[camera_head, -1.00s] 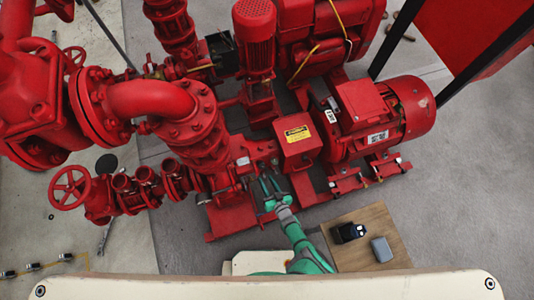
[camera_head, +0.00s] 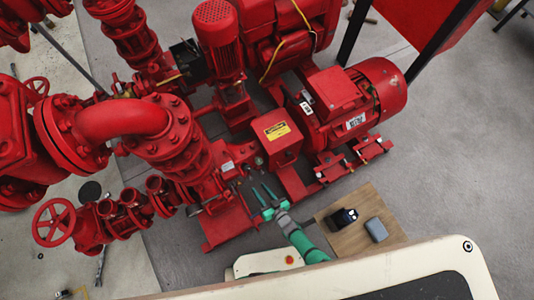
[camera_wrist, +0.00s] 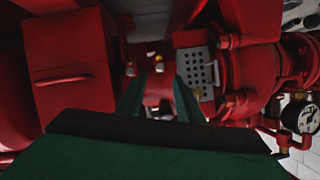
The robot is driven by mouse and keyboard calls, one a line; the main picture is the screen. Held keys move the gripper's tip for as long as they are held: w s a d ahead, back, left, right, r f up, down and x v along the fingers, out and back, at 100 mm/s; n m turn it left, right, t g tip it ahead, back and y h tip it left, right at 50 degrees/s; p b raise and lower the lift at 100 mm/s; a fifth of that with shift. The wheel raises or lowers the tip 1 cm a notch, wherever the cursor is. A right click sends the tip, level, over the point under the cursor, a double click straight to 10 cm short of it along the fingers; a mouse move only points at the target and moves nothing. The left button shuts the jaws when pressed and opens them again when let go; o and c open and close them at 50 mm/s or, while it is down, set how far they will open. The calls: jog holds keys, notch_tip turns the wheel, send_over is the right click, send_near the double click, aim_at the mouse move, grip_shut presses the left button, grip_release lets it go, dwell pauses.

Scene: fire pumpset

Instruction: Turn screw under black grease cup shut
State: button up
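My gripper (camera_head: 263,191) has two green fingers, spread apart with nothing seen between them, in front of the red pump (camera_head: 225,172). In the wrist view the fingers (camera_wrist: 158,98) point at the pump's shaft area. The fingers look apart from both. I cannot make out the black grease cup or its screw for certain in either view; the wrist view is dark there.
A red box with a yellow label (camera_head: 280,143) stands right of the shaft area. A red motor (camera_head: 340,105) is further right. A wooden board (camera_head: 337,242) with a black item (camera_head: 341,217) and a grey box (camera_head: 376,230) lies near my arm. A pressure gauge (camera_wrist: 299,117) is at right.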

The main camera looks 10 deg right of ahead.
jog(key=shift+v, duration=2.7)
jog(key=s+r+h, duration=0.1)
jog(key=s+r, duration=0.2)
jog(key=r, duration=0.3)
jog(key=s+r+t, duration=0.1)
jog(key=s+r, duration=0.2)
jog(key=r, duration=0.4)
jog(key=s+r+h, duration=0.1)
jog(key=s+r, duration=0.3)
jog(key=r, duration=0.2)
jog(key=s+a+r+t+h, duration=0.1)
jog(key=a+r, duration=0.1)
jog(key=r, duration=1.1)
jog(key=s+a+r+m+t+h, duration=0.1)
jog(key=a+r+h, duration=0.1)
jog(key=r, duration=1.2)
jog(key=shift+a+h, duration=0.3)
jog(key=shift+a, duration=0.05)
jog(key=shift+d+r+m, duration=0.1)
jog(key=shift+m, duration=0.2)
